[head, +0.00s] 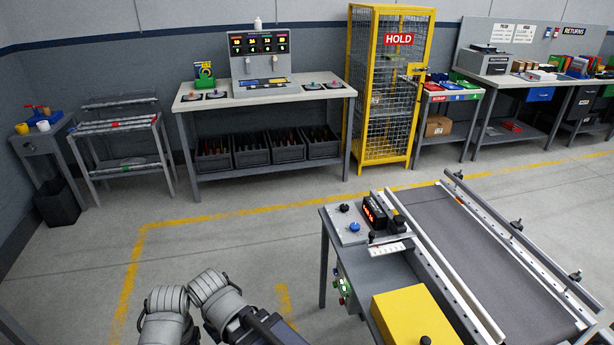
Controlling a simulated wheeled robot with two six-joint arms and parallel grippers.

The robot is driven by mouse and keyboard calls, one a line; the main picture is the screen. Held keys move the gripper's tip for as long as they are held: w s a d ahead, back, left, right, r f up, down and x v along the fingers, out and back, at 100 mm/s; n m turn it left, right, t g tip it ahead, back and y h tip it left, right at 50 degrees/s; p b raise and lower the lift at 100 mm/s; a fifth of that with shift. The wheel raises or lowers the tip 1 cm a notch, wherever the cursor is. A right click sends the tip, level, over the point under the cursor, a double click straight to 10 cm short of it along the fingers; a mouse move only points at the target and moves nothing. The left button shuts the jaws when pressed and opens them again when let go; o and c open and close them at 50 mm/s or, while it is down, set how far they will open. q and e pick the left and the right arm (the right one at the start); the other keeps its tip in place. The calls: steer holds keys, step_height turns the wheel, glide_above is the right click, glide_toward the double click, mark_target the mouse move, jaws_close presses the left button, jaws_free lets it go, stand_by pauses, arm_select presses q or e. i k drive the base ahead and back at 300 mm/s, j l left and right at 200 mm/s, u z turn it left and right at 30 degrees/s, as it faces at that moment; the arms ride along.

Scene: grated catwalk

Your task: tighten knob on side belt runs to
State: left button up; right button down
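A belt conveyor with a dark grey belt (487,262) stands at the right of the head view, with a pale rail along each long side. Black knobs stick out along its far right rail: one near the back (459,175), one midway (516,225) and one nearer the front (575,276). A control panel (340,225) at the conveyor's back left carries a blue knob (354,227) and a black knob (344,208). Beside it is a small display with red characters (374,211), too small to read surely. The belt's running direction cannot be told. My arm links show at bottom left; neither gripper shows.
A yellow box-like cover (408,315) with a black knob sits at the conveyor's near left. A yellow mesh cage marked HOLD (385,100), a workbench (265,95) and a returns bench (530,78) line the back. The floor left of the conveyor is clear.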

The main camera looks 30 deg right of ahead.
mark_target(354, 228)
steer(key=i+j, duration=0.1)
steer(key=j, duration=0.55)
steer(key=i+j+z, duration=0.1)
steer(key=j, duration=0.6)
steer(key=i+j, duration=0.1)
steer(key=j, duration=0.55)
steer(key=z, duration=1.85)
steer(key=i+l+z, duration=0.1)
steer(key=i, duration=0.55)
steer(key=i+l+z, duration=0.15)
steer(key=i+l, duration=0.15)
steer(key=i, duration=0.35)
